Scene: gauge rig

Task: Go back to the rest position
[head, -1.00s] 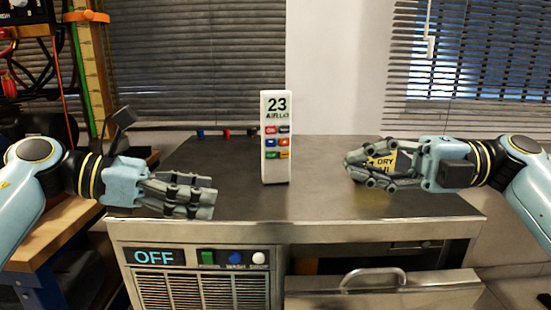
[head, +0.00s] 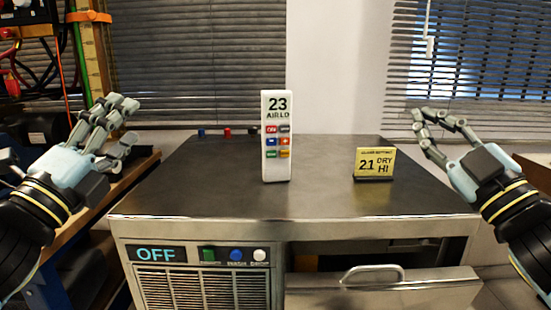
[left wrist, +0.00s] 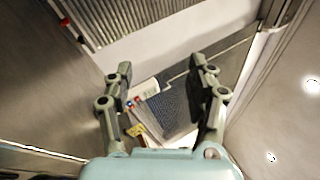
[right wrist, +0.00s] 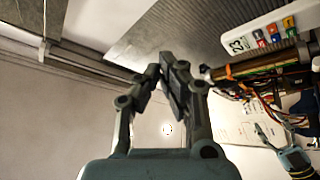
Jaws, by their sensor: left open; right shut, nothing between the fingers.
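My left gripper (head: 124,122) is raised at the left, beyond the worktop's left edge. Its two fingers stand apart and empty in the left wrist view (left wrist: 160,66). My right gripper (head: 420,127) is raised at the right, near the worktop's right edge. Its fingertips are together with nothing between them in the right wrist view (right wrist: 173,62). Both grippers are clear of the steel worktop (head: 225,195) and touch nothing that I can see.
A white panel (head: 264,160) marked 23 stands upright mid-worktop. A yellow sign (head: 360,170) reading 21 DRY HI stands right of it. Below are an OFF display (head: 155,255), several buttons and an open drawer (head: 430,282). The worktop's front is clear.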

